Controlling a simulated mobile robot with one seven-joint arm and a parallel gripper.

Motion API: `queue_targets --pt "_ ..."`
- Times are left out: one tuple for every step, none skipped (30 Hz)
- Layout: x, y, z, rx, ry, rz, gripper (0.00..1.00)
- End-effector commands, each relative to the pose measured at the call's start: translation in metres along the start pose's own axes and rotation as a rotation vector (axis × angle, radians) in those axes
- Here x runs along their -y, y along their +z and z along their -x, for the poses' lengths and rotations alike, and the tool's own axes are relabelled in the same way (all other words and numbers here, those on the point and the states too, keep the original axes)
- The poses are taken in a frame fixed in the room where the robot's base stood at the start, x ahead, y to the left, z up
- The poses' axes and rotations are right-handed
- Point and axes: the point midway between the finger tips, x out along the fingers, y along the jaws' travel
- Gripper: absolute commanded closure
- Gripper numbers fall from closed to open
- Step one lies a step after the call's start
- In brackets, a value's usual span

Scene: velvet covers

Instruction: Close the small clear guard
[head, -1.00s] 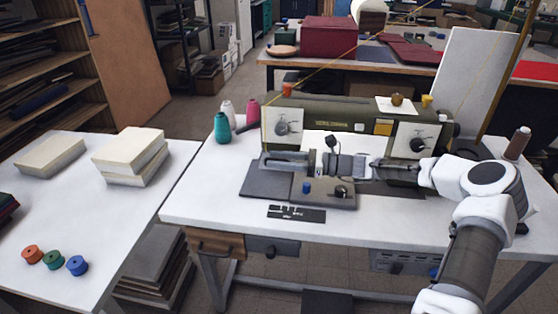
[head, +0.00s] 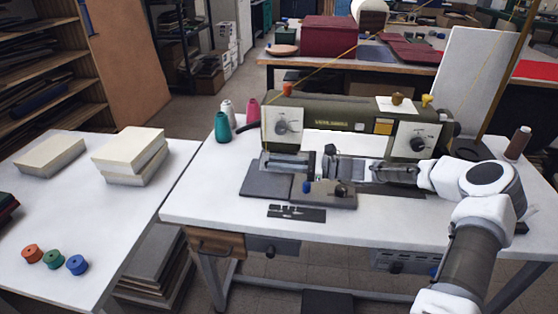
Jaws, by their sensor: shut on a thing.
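The olive-green sewing machine (head: 345,118) stands on the white table. My gripper (head: 334,164) reaches in from the right, low in front of the machine's middle. Its jaws are shut at a small dark round-topped part (head: 331,150) in the needle area. The small clear guard is hard to make out there; its outline and exact angle are partly hidden by my gripper and too small to tell. A grey block with a blue knob (head: 306,187) and a dark knob sits just in front, below my gripper.
A flat dark tool plate (head: 296,213) lies near the front edge. The table's front left is clear. Books (head: 130,155) lie on the left table.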

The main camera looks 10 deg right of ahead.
Motion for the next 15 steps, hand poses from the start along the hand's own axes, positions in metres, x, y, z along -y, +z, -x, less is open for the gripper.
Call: queue_targets --pt "-0.0021 -0.0033 0.0 -0.001 0.002 0.019 1.0" --pt "-0.0023 -0.0038 0.0 -0.001 0.002 0.029 1.0" --pt "-0.0026 -0.0043 0.0 -0.001 0.002 0.041 1.0" --pt "-0.0027 -0.0045 0.0 -0.001 0.002 0.046 1.0" --pt "-0.0028 -0.0047 0.0 -0.001 0.002 0.049 1.0" --pt "-0.0029 -0.0048 0.0 -0.001 0.002 0.051 1.0" --pt "-0.0029 -0.0048 0.0 -0.001 0.002 0.052 1.0" --pt "-0.003 -0.0048 0.0 -0.001 0.002 0.051 1.0" --pt "-0.003 -0.0049 0.0001 -0.001 0.002 0.051 1.0" --pt "-0.003 -0.0049 0.0001 -0.001 0.002 0.051 1.0" --pt "-0.0031 -0.0049 0.0001 -0.002 0.002 0.051 1.0" --pt "-0.0031 -0.0049 0.0001 -0.002 0.002 0.05 1.0" --pt "-0.0031 -0.005 0.0001 -0.002 0.002 0.05 1.0" --pt "-0.0031 -0.005 0.0001 -0.002 0.002 0.05 0.8" --pt "-0.003 -0.0049 0.0001 -0.001 0.002 0.05 0.73"
